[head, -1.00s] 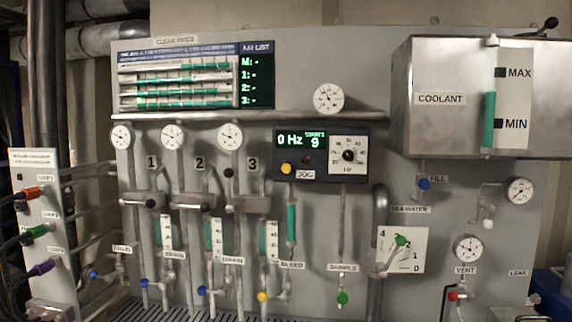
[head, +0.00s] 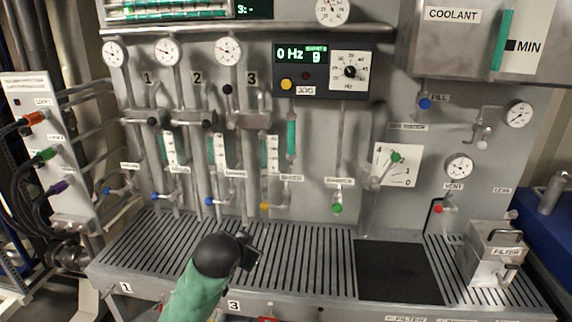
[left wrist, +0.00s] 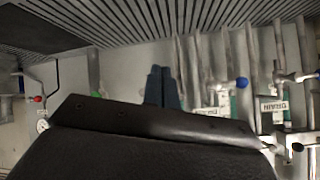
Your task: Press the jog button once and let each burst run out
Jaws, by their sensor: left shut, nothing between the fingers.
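The jog panel (head: 320,71) is a dark box on the back wall in the head view. Its display reads 0 Hz and a count that looks like 9. The yellow jog button (head: 286,84) sits at its lower left, above the JOG label, with a dial (head: 349,71) to its right. My left gripper (head: 250,256) is low over the slatted bench, well below the button and apart from it. In the left wrist view its two fingers (left wrist: 161,88) are together with nothing between them. My right gripper is not in view.
A coolant tank (head: 455,50) juts out at upper right.

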